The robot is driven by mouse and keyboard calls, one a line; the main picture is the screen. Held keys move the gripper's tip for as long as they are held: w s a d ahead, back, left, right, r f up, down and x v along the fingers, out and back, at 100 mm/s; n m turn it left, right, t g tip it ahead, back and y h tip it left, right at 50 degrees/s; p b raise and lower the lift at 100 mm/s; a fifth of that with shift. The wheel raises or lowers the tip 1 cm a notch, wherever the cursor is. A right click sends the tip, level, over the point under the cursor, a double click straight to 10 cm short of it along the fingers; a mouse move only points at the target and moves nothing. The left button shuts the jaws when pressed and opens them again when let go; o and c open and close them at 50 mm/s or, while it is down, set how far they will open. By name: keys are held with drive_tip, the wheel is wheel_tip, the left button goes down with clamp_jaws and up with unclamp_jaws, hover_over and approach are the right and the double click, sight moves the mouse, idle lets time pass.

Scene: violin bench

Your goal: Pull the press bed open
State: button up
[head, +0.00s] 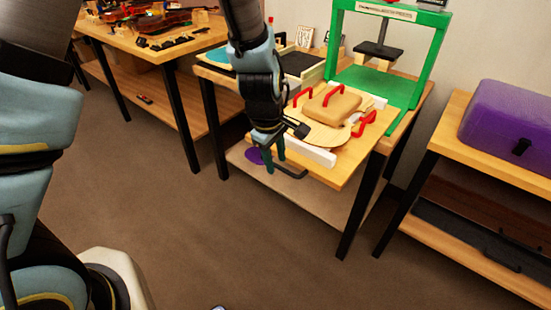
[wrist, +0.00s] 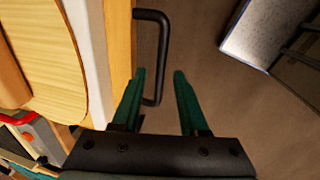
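The green press (head: 433,55) stands on a wooden bench. Its wooden bed (head: 345,172) extends forward from under the frame and carries a violin-shaped plate (head: 325,138), a tan block (head: 333,107) and red clamps (head: 364,124). A black bar handle (head: 293,174) is on the bed's front edge. My gripper (head: 275,165) is at the handle, pointing down. In the wrist view, my gripper (wrist: 160,74) is open, and the handle (wrist: 164,50) appears between its fingers, near one end. I cannot tell whether a finger touches it.
A bench with violins (head: 170,20) stands at the back left. A shelf at the right holds a purple case (head: 510,125). A lower shelf (head: 300,182) is under the press bench. The brown floor (head: 230,240) in front is clear.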

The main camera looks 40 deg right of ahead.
wheel_tip(320, 180, up, 11)
drive_tip(key=a, duration=0.2)
drive_tip(key=shift+s+f+b, duration=0.2)
drive_tip(key=shift+s+b, duration=0.1)
drive_tip(key=shift+b, duration=0.05)
idle(0.5)
drive_tip(key=w+a+r+m, duration=0.1)
drive_tip(key=w+a, duration=0.5)
drive_tip(key=a, duration=0.3)
drive_tip(key=w+a+m, duration=0.1)
drive_tip(key=w+a, duration=0.5)
drive_tip(key=a, duration=0.3)
drive_tip(key=a+m+t+y, duration=0.1)
drive_tip(key=a+m+y, duration=0.1)
drive_tip(key=a, duration=1.6)
drive_tip(key=shift+s+a+r, duration=0.2)
drive_tip(key=shift+s+r, duration=0.1)
drive_tip(key=shift+r, duration=0.05)
